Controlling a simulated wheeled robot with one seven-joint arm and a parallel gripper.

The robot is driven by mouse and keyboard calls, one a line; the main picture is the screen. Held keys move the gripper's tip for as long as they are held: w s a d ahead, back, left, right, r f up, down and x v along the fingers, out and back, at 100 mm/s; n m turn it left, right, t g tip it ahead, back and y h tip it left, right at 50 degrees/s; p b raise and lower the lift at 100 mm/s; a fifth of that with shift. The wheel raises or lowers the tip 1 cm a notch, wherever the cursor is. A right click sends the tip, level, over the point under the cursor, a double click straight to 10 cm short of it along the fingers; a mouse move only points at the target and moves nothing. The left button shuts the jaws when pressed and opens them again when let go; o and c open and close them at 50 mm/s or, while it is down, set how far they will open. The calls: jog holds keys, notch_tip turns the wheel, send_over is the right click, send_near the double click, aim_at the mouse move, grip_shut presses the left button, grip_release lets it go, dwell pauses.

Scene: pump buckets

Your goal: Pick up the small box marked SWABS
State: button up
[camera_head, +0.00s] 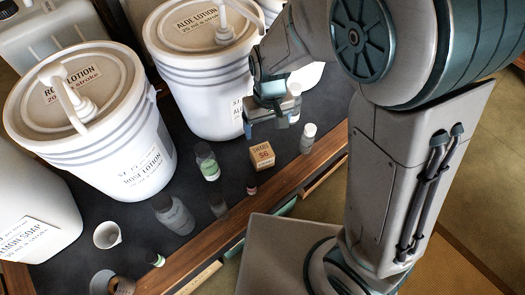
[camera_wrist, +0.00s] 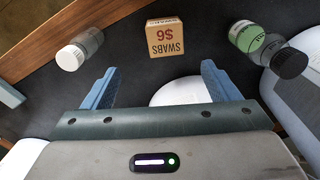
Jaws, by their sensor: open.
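The small brown box marked SWABS (camera_head: 262,155) stands on the dark counter near its wooden front edge. In the wrist view the SWABS box (camera_wrist: 165,38) lies beyond the fingertips, roughly centred between them, with its label upside down. My gripper (camera_head: 266,128) is above the counter, behind the box in the head view. In the wrist view my gripper (camera_wrist: 160,78) has its two blue fingers wide apart with nothing between them. The box is apart from both fingers.
A bottle with a green label (camera_head: 207,162) stands left of the box, and a clear white-capped bottle (camera_head: 308,138) stands right. Large white pump buckets, ALOE LOTION (camera_head: 205,100) and ROSE LOTION (camera_head: 120,150), stand behind. A paper cup (camera_head: 107,235) and a grey bottle (camera_head: 174,214) are at front left.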

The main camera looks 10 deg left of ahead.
aim_at(262, 151)
jog(key=f, duration=0.3)
jog(key=a+f, duration=0.1)
jog(key=f, duration=0.6)
jog(key=shift+s+a, duration=0.1)
jog(key=shift+a, duration=0.15)
jog(key=shift+d+f, duration=0.15)
jog(key=shift+f, duration=2.4)
jog(key=c, duration=1.1)
